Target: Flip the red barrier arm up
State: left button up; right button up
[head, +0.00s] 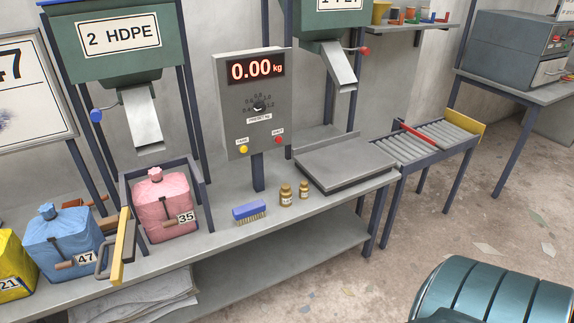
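The red barrier arm (416,133) is a thin red bar at the near-scale part of the roller conveyor (428,146), right of centre in the head view. It lies low and roughly level across the rollers, slanting from upper left to lower right in the picture. I cannot make out its hinge, or whether it touches the rollers. Neither of my grippers is in view, and nothing is touching the bar.
A flat grey scale (345,160) adjoins the conveyor's left end. A yellow end plate (465,121) closes its far right end. A teal ribbed rounded body (495,293) fills the bottom right. Floor before the conveyor is mostly clear.

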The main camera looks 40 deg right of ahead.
aim_at(429, 141)
jog(key=l+z, duration=0.1)
jog(key=z, duration=0.55)
jog(key=i+l+z, duration=0.15)
jog(key=l+z, duration=0.25)
jog(key=i+l+z, duration=0.2)
jog(key=z, duration=0.15)
jog(key=i+l+z, duration=0.25)
jog(key=z, duration=0.15)
jog(key=i+l+z, duration=0.1)
jog(key=i+l, duration=0.35)
jog(key=i, duration=0.15)
jog(key=i+l+z, duration=0.1)
jog(key=i+l, duration=0.3)
jog(key=i, duration=0.2)
jog(key=i+z, duration=0.25)
jog(key=z, duration=0.2)
